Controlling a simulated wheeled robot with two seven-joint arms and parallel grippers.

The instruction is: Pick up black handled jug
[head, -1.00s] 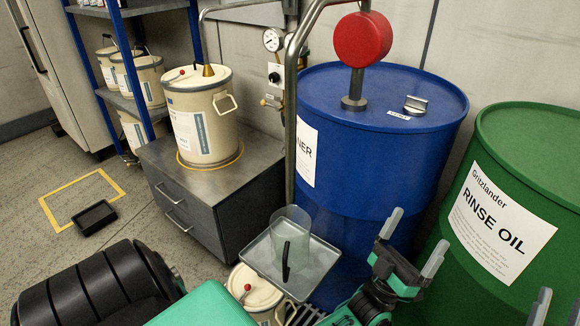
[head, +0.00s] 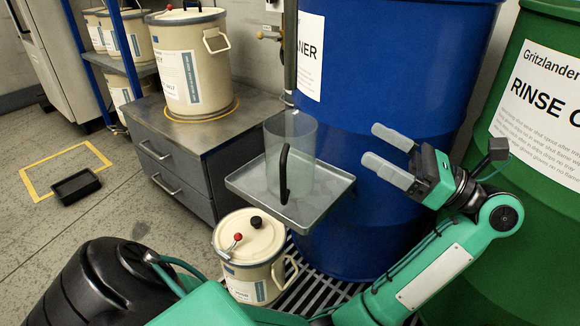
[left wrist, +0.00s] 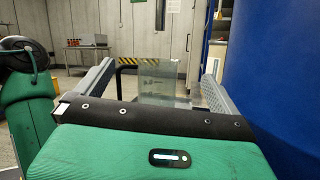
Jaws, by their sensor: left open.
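The jug (head: 301,150) is clear with a black upright handle (head: 284,174). It stands upright on a grey metal tray (head: 327,202), its handle towards the head camera. My left gripper (head: 375,146) is open and empty, to the right of the jug and apart from it, fingers pointing left at about rim height. In the left wrist view the clear jug (left wrist: 158,84) shows ahead, between the two open fingers (left wrist: 156,84); its handle is not clear there. My right gripper is not in view.
A blue drum (head: 430,60) stands close behind the left gripper, with a green drum (head: 540,210) to the right. A cream can (head: 249,245) stands below the tray. A grey cabinet (head: 185,165) bears another cream can (head: 187,70). Floor at left is mostly clear.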

